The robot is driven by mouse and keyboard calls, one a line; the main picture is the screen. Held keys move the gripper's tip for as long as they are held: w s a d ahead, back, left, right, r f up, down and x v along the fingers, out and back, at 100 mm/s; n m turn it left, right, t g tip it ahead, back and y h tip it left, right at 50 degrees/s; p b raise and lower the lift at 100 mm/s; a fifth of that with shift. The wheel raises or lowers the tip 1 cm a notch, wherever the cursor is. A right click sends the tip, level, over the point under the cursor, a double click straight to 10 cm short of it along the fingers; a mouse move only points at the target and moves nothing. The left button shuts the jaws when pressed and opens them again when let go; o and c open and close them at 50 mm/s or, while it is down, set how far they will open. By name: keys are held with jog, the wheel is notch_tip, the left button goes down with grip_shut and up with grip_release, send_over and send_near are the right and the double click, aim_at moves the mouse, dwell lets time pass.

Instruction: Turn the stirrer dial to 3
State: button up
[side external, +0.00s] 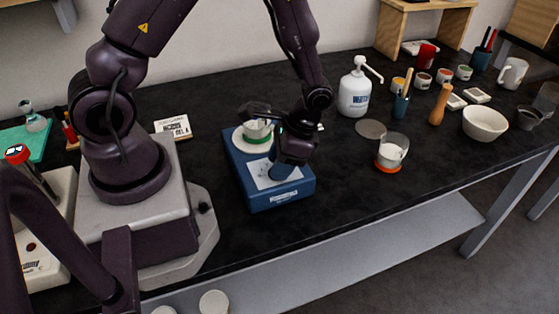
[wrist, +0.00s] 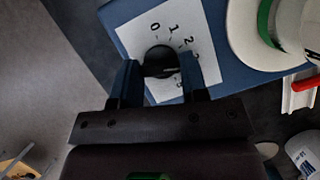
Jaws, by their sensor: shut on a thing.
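The blue stirrer (side external: 290,196) stands on the black bench, with a white scale panel on its top. In the wrist view the black round stirrer dial (wrist: 160,59) sits on the white number panel (wrist: 133,32), where 0, 1 and 2 are readable; marks further round are partly hidden. My gripper (wrist: 160,72) has one finger on each side of the dial and is shut on it. In the side view my gripper (side external: 284,170) is over the stirrer's front part and hides the dial. I cannot tell which number the dial points to.
A white vessel with a green band (side external: 258,131) stands on the stirrer's round white plate (side external: 240,144), close behind my gripper. A white pump bottle (side external: 355,93) and an orange-based jar (side external: 390,155) stand to the right. The bench front is clear.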

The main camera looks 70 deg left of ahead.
jog(key=o, duration=0.9)
jog(key=shift+r, duration=0.1)
jog(key=v, duration=1.2)
jog(key=shift+w+r, duration=0.15)
jog(key=shift+r, duration=0.2)
jog(key=s+r+n+t, duration=0.1)
jog(key=s+r+t, duration=0.2)
jog(key=s+r, duration=0.1)
jog(key=s+r+n+t, duration=0.1)
jog(key=s+r+t, duration=0.2)
jog(key=r, duration=0.3)
jog(key=s+r+n+t+h, duration=0.1)
jog(key=s+r+t, duration=0.3)
jog(key=r, duration=0.2)
jog(key=shift+s+d, duration=0.3)
jog(key=shift+s, duration=0.1)
